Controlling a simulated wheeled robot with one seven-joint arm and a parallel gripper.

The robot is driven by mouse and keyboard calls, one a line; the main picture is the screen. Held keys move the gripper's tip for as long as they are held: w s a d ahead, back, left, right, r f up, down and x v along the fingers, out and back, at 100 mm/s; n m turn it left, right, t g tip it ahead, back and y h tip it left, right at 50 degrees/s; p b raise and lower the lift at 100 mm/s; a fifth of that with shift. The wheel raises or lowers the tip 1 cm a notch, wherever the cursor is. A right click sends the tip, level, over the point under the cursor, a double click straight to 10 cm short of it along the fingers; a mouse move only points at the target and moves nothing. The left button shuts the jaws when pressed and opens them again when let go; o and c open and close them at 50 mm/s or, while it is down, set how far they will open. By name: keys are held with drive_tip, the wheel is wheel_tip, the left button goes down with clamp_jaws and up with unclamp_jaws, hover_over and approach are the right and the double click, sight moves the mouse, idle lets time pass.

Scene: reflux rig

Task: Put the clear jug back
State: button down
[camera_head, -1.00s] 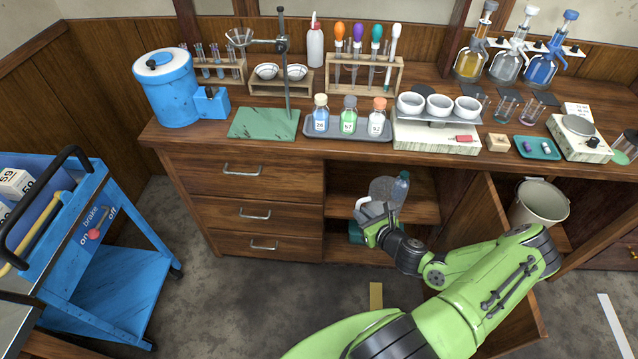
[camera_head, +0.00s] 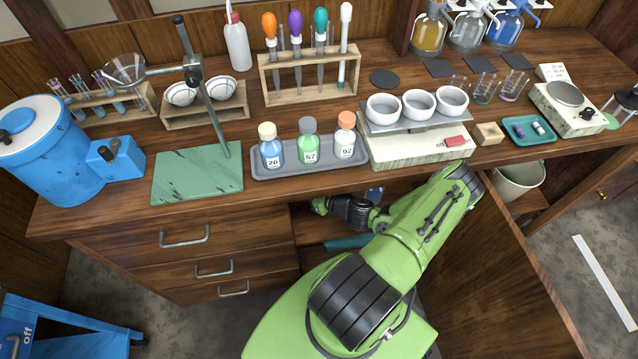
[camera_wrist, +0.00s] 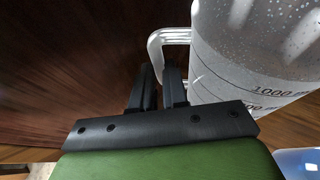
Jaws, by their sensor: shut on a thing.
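The clear jug (camera_wrist: 255,60) fills the right of the wrist view, with dark volume marks on its wall and a pale handle (camera_wrist: 158,45). My gripper (camera_wrist: 158,85) is shut on the handle, its two dark fingers close together. In the head view my gripper (camera_head: 320,206) reaches into the open shelf space under the bench, and the bench top hides the jug there.
A bluish bottle (camera_head: 374,194) stands by my wrist in the cabinet. A teal tray (camera_head: 347,242) lies on the shelf below. The open cabinet door (camera_head: 520,270) is right of my arm. The bench top (camera_head: 300,185) is above.

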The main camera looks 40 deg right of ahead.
wheel_tip(320, 180, down, 10)
drive_tip(key=b, duration=0.4)
drive_tip(key=shift+w+d, duration=0.1)
drive_tip(key=shift+w, duration=0.05)
drive_tip(key=shift+r, duration=0.1)
drive_tip(key=c, duration=1.5)
unclamp_jaws()
drive_tip(key=shift+f, duration=0.2)
drive_tip(key=shift+c, duration=0.2)
drive_tip(key=o, duration=0.4)
drive_tip(key=shift+r, duration=0.15)
